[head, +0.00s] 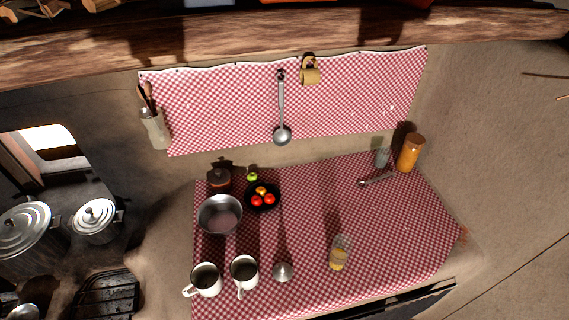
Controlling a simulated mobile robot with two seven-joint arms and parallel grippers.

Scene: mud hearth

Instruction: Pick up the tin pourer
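A small grey metal vessel (283,271) stands near the front of the checked cloth, right of two white mugs. A thin dark strip runs back from it; I cannot tell whether this is a handle or a shadow. It is the likeliest tin pourer, but it is too small to be sure. Nothing stands close on its right until a jar with yellow contents (338,259). Neither of my grippers is in view.
The white mugs (206,280) (244,272) stand close on its left. Behind are a metal pot (220,215) and a black bowl of red and orange fruit (262,197). A spoon-like utensil (376,181) lies at the back right. The cloth's right side is mostly clear.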

